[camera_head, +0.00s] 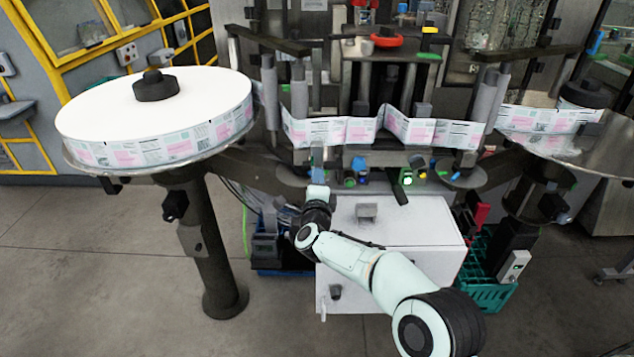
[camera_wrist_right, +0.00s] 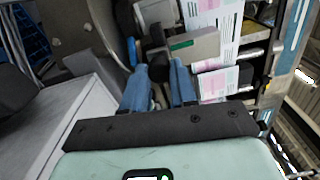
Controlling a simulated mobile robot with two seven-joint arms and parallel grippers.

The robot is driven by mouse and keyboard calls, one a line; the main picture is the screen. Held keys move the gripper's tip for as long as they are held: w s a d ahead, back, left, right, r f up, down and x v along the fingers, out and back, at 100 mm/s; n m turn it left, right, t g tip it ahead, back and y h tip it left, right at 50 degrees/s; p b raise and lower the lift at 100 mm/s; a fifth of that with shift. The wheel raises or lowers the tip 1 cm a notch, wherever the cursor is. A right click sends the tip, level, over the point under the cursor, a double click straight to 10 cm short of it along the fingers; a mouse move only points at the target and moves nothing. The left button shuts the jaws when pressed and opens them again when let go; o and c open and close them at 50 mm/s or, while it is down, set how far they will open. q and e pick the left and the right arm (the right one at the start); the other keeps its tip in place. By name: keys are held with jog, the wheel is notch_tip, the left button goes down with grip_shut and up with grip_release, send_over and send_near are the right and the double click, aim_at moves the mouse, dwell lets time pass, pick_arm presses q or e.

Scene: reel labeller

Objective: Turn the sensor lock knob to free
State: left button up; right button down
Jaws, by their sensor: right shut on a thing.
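My right gripper (camera_head: 317,160) reaches up to the front of the labeller, just left of the row of small coloured controls. In the right wrist view its two blue fingers (camera_wrist_right: 159,76) stand on either side of a small black knob (camera_wrist_right: 158,66) and are shut on it. The knob sits by a grey block with a green mark (camera_wrist_right: 192,47), in front of the label web. The fingers partly cover the knob, and I cannot read its setting. In the head view the gripper hides the knob. My left gripper is not in view.
A large white label reel (camera_head: 210,95) stands at left. The printed label web (camera_head: 362,131) runs across the machine above the gripper. A white cabinet (camera_head: 425,236) stands below, beside my right arm. A green crate (camera_head: 490,297) is at the lower right.

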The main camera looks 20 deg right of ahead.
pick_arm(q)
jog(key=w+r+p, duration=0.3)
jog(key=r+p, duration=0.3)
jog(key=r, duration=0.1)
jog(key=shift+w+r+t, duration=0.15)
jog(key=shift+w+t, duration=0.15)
pick_arm(e)
jog(key=n, duration=2.1)
jog(key=shift+r, duration=0.1)
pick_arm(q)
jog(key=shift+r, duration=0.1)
pick_arm(e)
jog(key=shift+n, duration=0.4)
jog(key=c, duration=0.9)
grip_release()
